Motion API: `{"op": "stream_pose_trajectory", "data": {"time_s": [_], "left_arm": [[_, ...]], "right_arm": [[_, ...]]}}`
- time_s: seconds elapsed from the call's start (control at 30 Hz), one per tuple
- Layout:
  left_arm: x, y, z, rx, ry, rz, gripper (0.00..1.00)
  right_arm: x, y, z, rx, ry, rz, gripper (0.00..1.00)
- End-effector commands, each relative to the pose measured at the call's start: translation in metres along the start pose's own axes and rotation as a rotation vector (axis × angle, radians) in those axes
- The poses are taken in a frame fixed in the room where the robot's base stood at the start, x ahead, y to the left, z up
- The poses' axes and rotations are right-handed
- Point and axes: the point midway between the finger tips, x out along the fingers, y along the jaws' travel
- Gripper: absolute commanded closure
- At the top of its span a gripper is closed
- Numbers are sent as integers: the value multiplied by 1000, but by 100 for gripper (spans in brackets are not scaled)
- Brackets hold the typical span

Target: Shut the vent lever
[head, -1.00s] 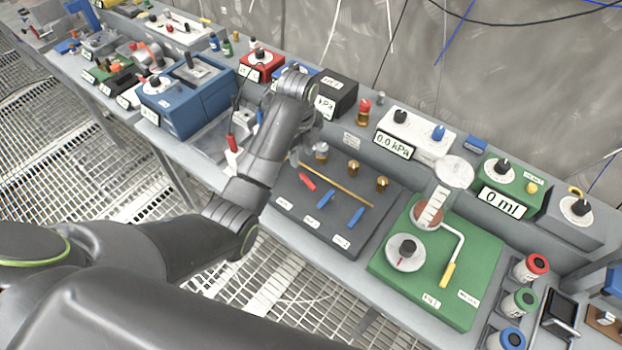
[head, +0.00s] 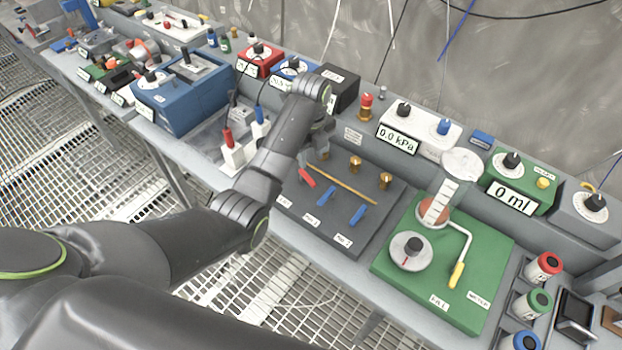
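A dark grey plate (head: 375,231) on the bench carries a brass tube and three small levers. A red lever (head: 307,178) sits at its left end, and two blue levers, one in the middle (head: 326,195) and one at the right (head: 358,215), follow along the tube. The label by the red lever is too small to read surely, so I take it as the vent lever. My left gripper (head: 322,150) points down at the plate's back left, just behind and above the red lever. My own wrist hides its fingers, and contact cannot be told. My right gripper is out of view.
Two brass knobs (head: 385,181) stand behind the tube. A green board (head: 450,299) with a dial and a yellow-handled crank lies to the right. A white block with red and blue plugs (head: 232,156) is left of my arm. Gauge boxes (head: 398,143) line the back.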

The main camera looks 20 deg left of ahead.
Motion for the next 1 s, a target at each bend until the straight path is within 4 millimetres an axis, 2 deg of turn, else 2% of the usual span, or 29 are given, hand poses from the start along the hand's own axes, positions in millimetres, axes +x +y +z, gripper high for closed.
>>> {"op": "stream_pose_trajectory", "data": {"time_s": [0.03,0.2,0.43,0.6,0.9,1.0], "left_arm": [[8,1,0,0,2,3,64],[44,0,0,-1,0,2,64],[77,0,0,0,-1,0,64],[87,0,0,0,-2,-1,64],[89,0,0,0,-2,-2,64],[89,0,0,0,-2,-2,75]], "right_arm": [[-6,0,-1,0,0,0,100],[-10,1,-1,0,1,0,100],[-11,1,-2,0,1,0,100],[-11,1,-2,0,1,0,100],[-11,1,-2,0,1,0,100],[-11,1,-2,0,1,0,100]]}}
